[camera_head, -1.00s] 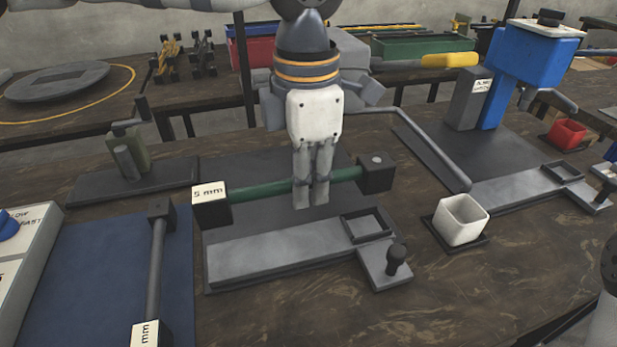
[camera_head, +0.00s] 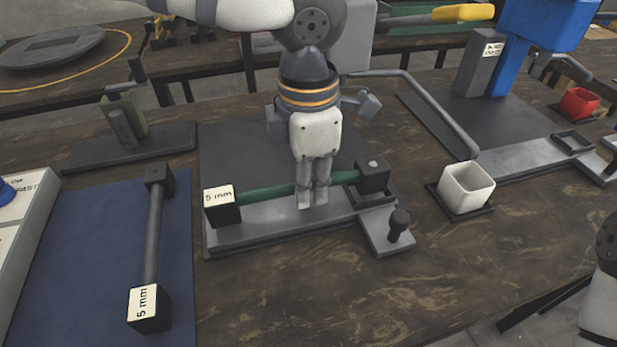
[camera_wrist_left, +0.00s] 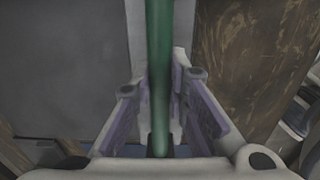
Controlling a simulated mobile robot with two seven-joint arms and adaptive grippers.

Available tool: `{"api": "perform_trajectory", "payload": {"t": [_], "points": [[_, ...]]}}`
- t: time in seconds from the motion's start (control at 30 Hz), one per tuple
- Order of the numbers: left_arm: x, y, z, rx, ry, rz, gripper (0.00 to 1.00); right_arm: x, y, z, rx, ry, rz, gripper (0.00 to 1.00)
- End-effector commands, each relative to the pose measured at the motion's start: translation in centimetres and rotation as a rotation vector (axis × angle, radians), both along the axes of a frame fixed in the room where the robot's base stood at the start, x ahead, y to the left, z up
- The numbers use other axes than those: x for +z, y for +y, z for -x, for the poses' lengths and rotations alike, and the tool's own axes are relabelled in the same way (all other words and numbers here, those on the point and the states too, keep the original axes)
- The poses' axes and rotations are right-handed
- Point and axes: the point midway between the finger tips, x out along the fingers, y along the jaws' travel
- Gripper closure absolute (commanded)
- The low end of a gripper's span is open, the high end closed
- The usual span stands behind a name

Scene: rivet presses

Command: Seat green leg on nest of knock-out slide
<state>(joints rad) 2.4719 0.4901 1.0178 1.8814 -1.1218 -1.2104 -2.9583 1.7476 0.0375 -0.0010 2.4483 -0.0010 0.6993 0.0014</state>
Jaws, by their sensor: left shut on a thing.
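The green leg is a green rod (camera_head: 262,195) with a dark block at each end; the left block (camera_head: 222,207) has a "5 mm" label. My left gripper (camera_head: 312,200) points down and is shut on the rod near its middle. The rod also shows between the fingers in the left wrist view (camera_wrist_left: 160,70). The knock-out slide (camera_head: 275,232) is a flat grey bar, with a square nest (camera_head: 388,203) at its right end. The leg's right block (camera_head: 373,176) is over the nest and partly hides it; I cannot tell whether they touch. My right gripper is out of view.
A black knob (camera_head: 400,222) stands just in front of the nest. A white cup (camera_head: 466,188) is to the right. Another leg, grey with "5 mm" (camera_head: 150,307), lies on the blue mat (camera_head: 80,270). A blue press (camera_head: 545,25) stands behind right.

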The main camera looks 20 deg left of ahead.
Motion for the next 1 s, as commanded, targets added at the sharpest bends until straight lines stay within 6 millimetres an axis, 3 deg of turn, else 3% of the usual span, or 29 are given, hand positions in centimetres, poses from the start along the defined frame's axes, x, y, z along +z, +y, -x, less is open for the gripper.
{"api": "perform_trajectory", "payload": {"t": [0.87,0.9,0.97,1.0], "points": [[-1.3,0.0,0.0,0.001,0.0,0.0,1.0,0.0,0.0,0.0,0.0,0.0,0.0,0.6],[-1.3,0.0,0.0,0.001,0.0,0.0,0.77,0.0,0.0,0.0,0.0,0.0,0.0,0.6],[-1.3,0.0,0.0,0.001,0.0,0.0,0.63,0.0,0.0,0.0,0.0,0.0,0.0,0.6],[-1.3,0.0,0.0,0.001,0.0,0.0,0.62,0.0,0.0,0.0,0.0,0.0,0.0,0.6]]}}
